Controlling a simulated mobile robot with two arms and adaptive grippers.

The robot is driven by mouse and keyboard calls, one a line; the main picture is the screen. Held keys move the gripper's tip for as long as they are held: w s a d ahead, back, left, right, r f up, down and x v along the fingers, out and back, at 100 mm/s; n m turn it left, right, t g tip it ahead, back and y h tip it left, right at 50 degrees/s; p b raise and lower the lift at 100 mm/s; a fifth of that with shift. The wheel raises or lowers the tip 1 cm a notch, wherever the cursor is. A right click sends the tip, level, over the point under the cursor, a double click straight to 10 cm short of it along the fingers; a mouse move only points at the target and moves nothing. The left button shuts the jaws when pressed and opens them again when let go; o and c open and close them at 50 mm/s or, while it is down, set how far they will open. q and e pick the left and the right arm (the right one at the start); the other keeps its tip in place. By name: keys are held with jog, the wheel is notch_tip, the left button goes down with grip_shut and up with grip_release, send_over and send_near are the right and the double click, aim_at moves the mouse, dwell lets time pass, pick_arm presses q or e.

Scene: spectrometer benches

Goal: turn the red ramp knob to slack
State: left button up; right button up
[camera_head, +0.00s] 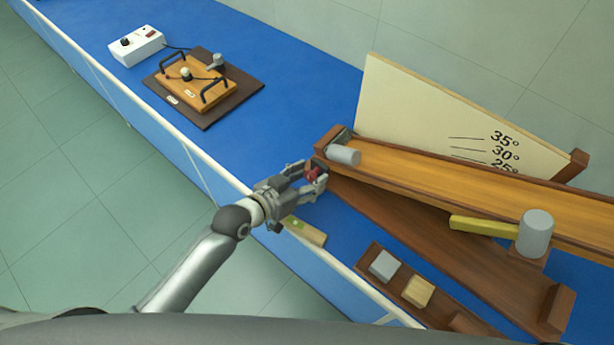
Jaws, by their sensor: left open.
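The red ramp knob (312,174) sits at the low left end of the wooden ramp (450,180). My left gripper (314,174) is at the knob with its fingers apart, one on each side of it. The fingers hide part of the knob, and I cannot tell whether they touch it. A grey cylinder (344,155) lies at the ramp's left end, just above the knob. A cream angle board (440,120) with marks at 25°, 30° and 35° stands behind the ramp. My right gripper is not in view.
A mallet-like piece with a grey head (536,232) and yellow bar (482,226) is at the right. A tray (376,257) holds blocks near the front edge. A small wooden piece (306,231) lies below my gripper. A wooden apparatus (196,82) and white box (137,45) stand far left.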

pick_arm(q)
jog(key=c, duration=1)
jog(key=shift+a+f+n+g+h+b, duration=0.1)
jog(key=shift+f+n+g+h+b, duration=0.1)
jog(key=shift+n+g+h+b, duration=0.6)
jog(key=n+b, duration=0.2)
jog(key=b, duration=0.1)
jog(key=shift+w+h, duration=0.1)
jog(key=shift+h, duration=0.3)
jog(key=shift+r+n+h+b, duration=0.1)
jog(key=shift+n+h+b, duration=0.2)
jog(key=shift+n+b, duration=0.4)
